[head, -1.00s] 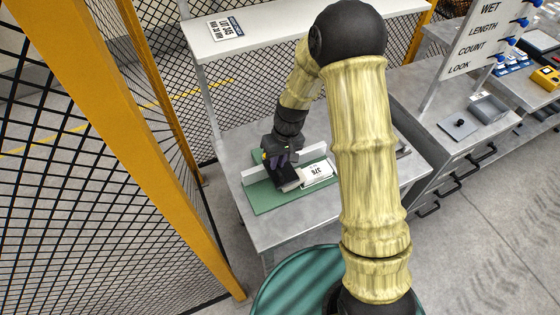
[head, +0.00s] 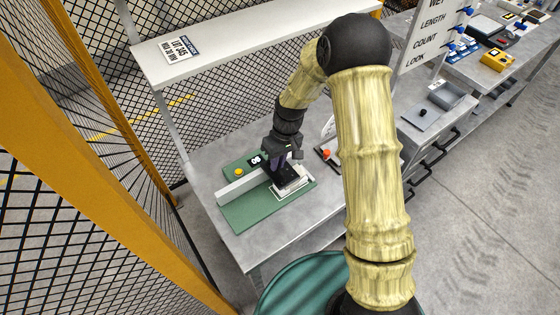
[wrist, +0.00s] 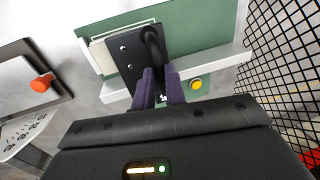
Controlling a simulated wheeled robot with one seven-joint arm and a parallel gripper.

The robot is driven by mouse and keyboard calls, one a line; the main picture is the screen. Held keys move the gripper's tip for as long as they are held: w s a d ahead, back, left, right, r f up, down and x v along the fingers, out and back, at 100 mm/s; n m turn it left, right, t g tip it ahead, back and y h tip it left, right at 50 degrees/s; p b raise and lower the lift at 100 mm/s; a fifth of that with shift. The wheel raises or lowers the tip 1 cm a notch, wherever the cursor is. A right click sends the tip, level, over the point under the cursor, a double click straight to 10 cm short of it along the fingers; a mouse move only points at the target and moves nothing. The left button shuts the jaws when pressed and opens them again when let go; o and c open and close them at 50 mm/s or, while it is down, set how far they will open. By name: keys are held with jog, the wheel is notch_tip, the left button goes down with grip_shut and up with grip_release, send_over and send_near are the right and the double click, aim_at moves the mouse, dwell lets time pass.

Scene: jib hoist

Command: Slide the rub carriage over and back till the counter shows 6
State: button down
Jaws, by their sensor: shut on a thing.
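The rub carriage is a black block with a bent black handle; it shows in the head view (head: 284,177) and in the wrist view (wrist: 125,58). It sits over a white card (head: 298,188) on the green board (head: 250,213), near the board's right end in the head view. My gripper (head: 276,162) is shut on the carriage handle; its purple fingers also show in the wrist view (wrist: 162,85). The small black counter (head: 255,160) stands behind the pale guide bar (head: 235,187). Its digits are too small to read surely.
A yellow button (head: 239,172) is left of the counter. A tray with an orange knob (head: 326,154) lies to the right on the grey bench. A shelf (head: 260,38) spans above, and a mesh fence with yellow posts stands at left.

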aim_at(288, 167)
jog(key=shift+w+d+r, duration=0.1)
jog(key=shift+w+d, duration=0.05)
jog(key=shift+w, duration=0.1)
jog(key=c, duration=1.5)
grip_release()
jog(key=shift+d, duration=0.1)
jog(key=shift+o, duration=0.2)
jog(key=shift+s, duration=0.1)
notch_tip(288, 167, up, 17)
jog(key=w+d+b, duration=0.2)
jog(key=shift+d, duration=0.35)
jog(key=shift+w, duration=0.15)
